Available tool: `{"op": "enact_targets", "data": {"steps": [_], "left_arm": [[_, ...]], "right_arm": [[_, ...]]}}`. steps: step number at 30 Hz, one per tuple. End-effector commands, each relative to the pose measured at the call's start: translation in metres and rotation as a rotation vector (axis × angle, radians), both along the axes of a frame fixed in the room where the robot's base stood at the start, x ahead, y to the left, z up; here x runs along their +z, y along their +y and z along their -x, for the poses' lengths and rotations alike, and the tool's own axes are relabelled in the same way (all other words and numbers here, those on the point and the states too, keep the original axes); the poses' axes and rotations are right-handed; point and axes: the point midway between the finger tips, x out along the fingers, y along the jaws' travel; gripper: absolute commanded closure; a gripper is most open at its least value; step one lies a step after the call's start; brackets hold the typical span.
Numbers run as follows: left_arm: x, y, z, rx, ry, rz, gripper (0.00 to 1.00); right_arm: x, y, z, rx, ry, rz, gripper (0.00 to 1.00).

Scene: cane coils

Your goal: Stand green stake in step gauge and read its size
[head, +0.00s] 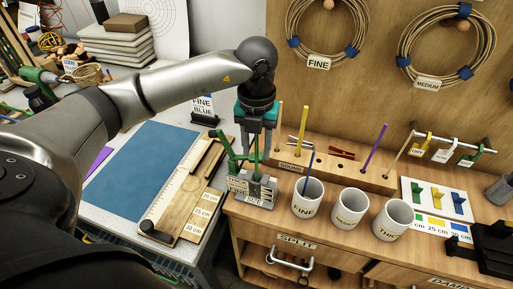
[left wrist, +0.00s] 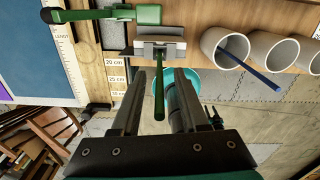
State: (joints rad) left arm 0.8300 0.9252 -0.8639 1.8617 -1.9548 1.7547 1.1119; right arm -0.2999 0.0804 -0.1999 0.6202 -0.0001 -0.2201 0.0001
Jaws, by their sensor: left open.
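The step gauge (head: 262,190) is a grey block with a label at the left end of the wooden bench. It also shows in the left wrist view (left wrist: 172,47). A green stake (left wrist: 159,95) stands in the gauge and sticks up between my fingers. My left gripper (head: 254,145) points down over the gauge. Its fingers (left wrist: 162,92) are open on either side of the stake, with gaps visible. A green arm with a dark end (left wrist: 100,14) lies beside the gauge; its link to the gauge is unclear. My right gripper is not in view.
Three white cups (head: 307,201) stand right of the gauge, one holding a blue stake (head: 309,171). A wooden rack (head: 340,172) behind holds yellow and purple stakes. A ruler board (head: 187,190) and blue mat (head: 135,170) lie left. Cane coils (head: 327,55) hang behind.

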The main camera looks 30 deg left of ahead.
Motion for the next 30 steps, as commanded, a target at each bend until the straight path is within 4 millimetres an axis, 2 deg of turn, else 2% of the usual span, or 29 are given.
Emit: {"op": "enact_targets", "data": {"steps": [5,15,17,23,30], "left_arm": [[0.034,0.000,-0.001,-0.001,-0.007,-0.001,0.56],[0.116,0.000,-0.001,0.000,-0.007,0.001,0.56],[0.127,0.000,-0.001,0.000,-0.005,-0.001,0.56],[0.143,0.000,0.000,0.000,-0.002,-0.001,0.56],[0.146,0.000,0.000,0.000,0.000,-0.001,0.56]], "right_arm": [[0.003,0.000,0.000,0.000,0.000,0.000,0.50],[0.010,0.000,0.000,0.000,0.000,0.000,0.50],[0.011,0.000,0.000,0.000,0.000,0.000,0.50],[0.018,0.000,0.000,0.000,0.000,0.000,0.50],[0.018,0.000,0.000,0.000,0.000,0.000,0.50]]}}
